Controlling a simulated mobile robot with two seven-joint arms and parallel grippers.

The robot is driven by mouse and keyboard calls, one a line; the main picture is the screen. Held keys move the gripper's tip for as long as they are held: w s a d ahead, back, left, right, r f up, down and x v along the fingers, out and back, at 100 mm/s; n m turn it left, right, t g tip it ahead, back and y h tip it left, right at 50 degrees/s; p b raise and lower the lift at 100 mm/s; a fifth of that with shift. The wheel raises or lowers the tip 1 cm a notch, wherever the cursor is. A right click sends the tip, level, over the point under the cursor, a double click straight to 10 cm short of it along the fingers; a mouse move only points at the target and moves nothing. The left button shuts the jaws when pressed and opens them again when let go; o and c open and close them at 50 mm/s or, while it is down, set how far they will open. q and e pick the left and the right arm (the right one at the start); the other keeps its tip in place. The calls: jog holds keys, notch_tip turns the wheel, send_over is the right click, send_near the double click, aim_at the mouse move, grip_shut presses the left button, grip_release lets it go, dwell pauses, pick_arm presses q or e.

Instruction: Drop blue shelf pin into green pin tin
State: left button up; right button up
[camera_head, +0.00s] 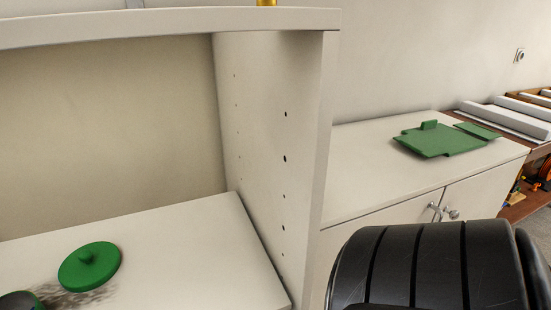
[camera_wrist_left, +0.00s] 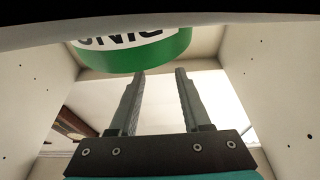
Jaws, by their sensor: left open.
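The green pin tin (camera_wrist_left: 133,55) fills the top of the left wrist view, with a green band and a white label whose dark letters appear upside down. My left gripper (camera_wrist_left: 160,73) is open, with nothing between its two grey fingers. Their tips show just below the tin's green edge; I cannot tell whether they touch it. In the head view, a round green lid with a knob (camera_head: 89,266) lies on the shelf. A dark round opening with a green rim (camera_head: 18,302), probably the tin, is cut off at the lower left. I see no blue shelf pin. My right gripper is out of view.
A white side panel (camera_head: 262,135) with small holes stands right of the shelf board (camera_head: 200,238). A dark smudge lies beside the lid. A green flat piece (camera_head: 440,141) lies on the white cabinet beyond. A brass item (camera_head: 266,3) stands on the unit's top.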

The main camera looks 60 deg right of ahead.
pick_arm(q)
jog(key=shift+s+a+f, duration=0.15)
jog(key=shift+s+a, duration=0.1)
jog(key=shift+s, duration=0.05)
jog(key=p+v, duration=0.3)
jog(key=v, duration=1.1)
jog(key=shift+s, duration=0.2)
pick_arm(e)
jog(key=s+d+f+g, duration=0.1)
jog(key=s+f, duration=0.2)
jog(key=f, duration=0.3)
pick_arm(q)
jog(key=shift+a, duration=0.15)
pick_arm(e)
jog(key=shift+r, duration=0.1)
